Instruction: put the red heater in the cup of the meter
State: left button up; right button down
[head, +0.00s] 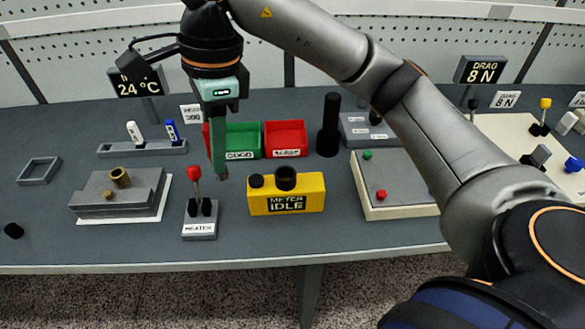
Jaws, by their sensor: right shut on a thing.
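My right gripper (221,176) hangs above the table with its fingers pointing down, between the heater switch and the meter. It is shut; a narrow red strip, which I take for the red heater (206,136), shows at the left edge of the finger, the rest hidden. The yellow meter (314,199) reads "IDLE" and stands right of the fingertips. Its black cup (286,178) on top is apart from the gripper and looks empty. My left gripper is out of view.
The red-knobbed heater switch (199,229) stands just left of the fingertips. A rack (112,150) holds white and blue pegs. A green bin (245,139) and a red bin (284,136) stand behind. A black post (329,126) rises behind the meter; a button box (400,205) stands right.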

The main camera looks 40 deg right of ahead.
jog(key=d+f, duration=0.4)
jog(key=w+d+f, duration=0.1)
jog(key=d+f, duration=0.3)
jog(key=w+d+f, duration=0.1)
jog(key=d+f, duration=0.3)
jog(key=d, duration=0.1)
jog(key=shift+w+d+f+p, duration=0.1)
jog(key=shift+f+p, duration=0.2)
jog(key=shift+p, duration=0.1)
jog(key=shift+f, duration=0.1)
jog(key=shift+f, duration=0.1)
